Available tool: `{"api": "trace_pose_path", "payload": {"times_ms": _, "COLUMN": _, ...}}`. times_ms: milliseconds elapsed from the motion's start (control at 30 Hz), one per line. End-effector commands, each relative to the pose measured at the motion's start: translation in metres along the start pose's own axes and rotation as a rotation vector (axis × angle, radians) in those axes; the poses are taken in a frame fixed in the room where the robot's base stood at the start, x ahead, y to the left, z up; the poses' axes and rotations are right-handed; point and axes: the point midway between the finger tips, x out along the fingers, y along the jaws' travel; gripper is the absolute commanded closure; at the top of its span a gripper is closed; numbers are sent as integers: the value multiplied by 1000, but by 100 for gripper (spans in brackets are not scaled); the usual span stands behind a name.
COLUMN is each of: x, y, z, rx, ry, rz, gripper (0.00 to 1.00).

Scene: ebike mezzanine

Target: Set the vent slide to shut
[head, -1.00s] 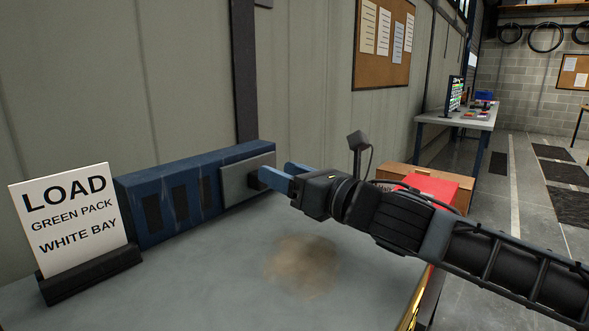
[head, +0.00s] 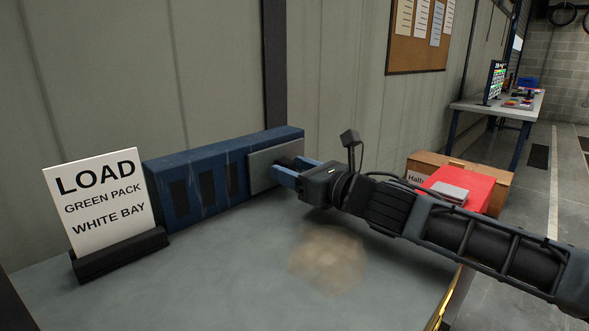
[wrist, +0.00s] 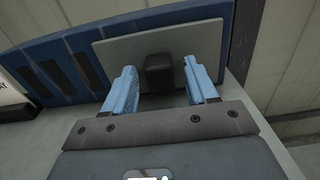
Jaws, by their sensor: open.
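The vent is a long blue housing (head: 190,190) with dark slots, standing on the grey worktop against the wall. Its grey slide plate (head: 262,172) sits at the right end, with several slots to the left uncovered. A dark knob (wrist: 159,72) sticks out of the plate (wrist: 200,45) in the wrist view. My gripper (head: 296,173) is open at the plate. In the wrist view its two blue fingers (wrist: 162,88) stand on either side of the knob, with a visible gap on each side. In the head view the fingers partly hide the knob.
A sign (head: 103,200) in a dark stand is left of the vent. The worktop (head: 220,270) in front is clear apart from a brown stain. A red case (head: 465,187) and a cardboard box (head: 430,164) are at the right, behind my arm.

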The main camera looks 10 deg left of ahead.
Motion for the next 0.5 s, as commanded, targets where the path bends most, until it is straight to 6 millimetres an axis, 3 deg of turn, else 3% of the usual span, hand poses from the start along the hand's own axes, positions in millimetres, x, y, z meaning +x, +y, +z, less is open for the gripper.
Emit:
{"api": "trace_pose_path", "payload": {"times_ms": 167, "x": 0, "y": 0, "z": 0, "rx": 0, "ry": 0, "rz": 0, "gripper": 43}}
{"api": "trace_pose_path", "payload": {"times_ms": 500, "x": 0, "y": 0, "z": 0, "rx": 0, "ry": 0, "rz": 0, "gripper": 74}}
